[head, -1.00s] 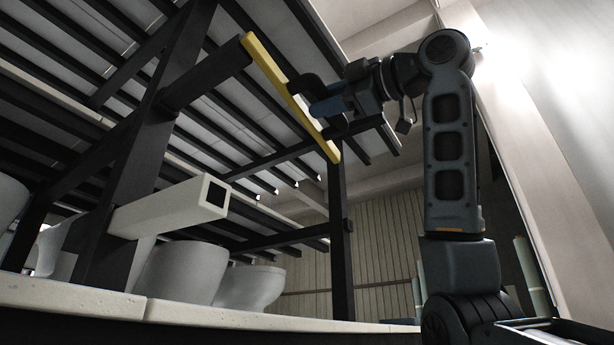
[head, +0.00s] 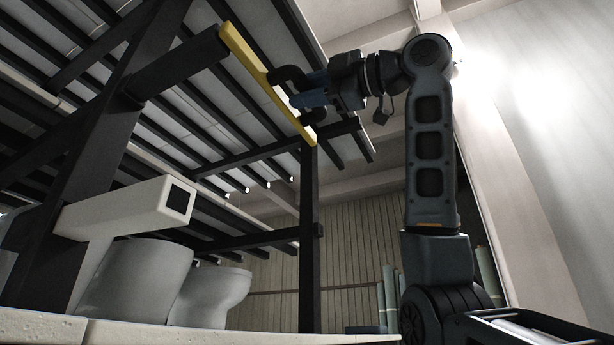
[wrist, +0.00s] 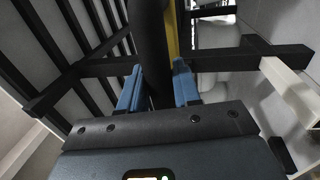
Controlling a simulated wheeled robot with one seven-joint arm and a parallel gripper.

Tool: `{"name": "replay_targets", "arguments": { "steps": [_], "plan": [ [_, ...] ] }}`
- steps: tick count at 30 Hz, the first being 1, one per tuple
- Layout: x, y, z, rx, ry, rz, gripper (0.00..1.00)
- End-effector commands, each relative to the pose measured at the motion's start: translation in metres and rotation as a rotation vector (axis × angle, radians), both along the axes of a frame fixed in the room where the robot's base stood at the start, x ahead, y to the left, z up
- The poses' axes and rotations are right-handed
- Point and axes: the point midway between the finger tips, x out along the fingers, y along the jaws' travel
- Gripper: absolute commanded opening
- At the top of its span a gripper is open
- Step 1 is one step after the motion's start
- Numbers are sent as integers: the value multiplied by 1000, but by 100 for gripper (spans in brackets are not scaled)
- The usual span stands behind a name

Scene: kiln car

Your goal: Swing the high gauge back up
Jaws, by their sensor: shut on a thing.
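The high gauge appears to be the yellow bar (head: 262,75) high in the head view. It slants down to the right, its upper end at the tip of a black rack beam (head: 180,62). A dark bowed handle (head: 286,75) stands off the bar. My gripper (head: 308,98) is shut on this handle, right of the bar. In the wrist view, the blue fingertips (wrist: 157,88) lie on either side of the dark handle (wrist: 150,40). A strip of the yellow bar (wrist: 171,35) shows behind it. The exact finger contact is partly hidden.
A slatted black rack covers the upper left, with a black post (head: 309,240) below the bar. A pale hollow square beam (head: 125,212) juts out lower left. Open space lies between post and my arm.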

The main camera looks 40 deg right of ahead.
Motion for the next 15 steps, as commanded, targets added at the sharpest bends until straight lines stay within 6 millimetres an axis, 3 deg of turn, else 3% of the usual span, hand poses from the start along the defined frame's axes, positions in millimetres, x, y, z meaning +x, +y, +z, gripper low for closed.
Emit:
{"name": "replay_targets", "arguments": {
  "steps": [6, 15],
  "plan": [
    [-1, 1, 4, 1, -9, 1, 50],
    [-5, -1, 1, 1, -6, -1, 50]
  ]
}}
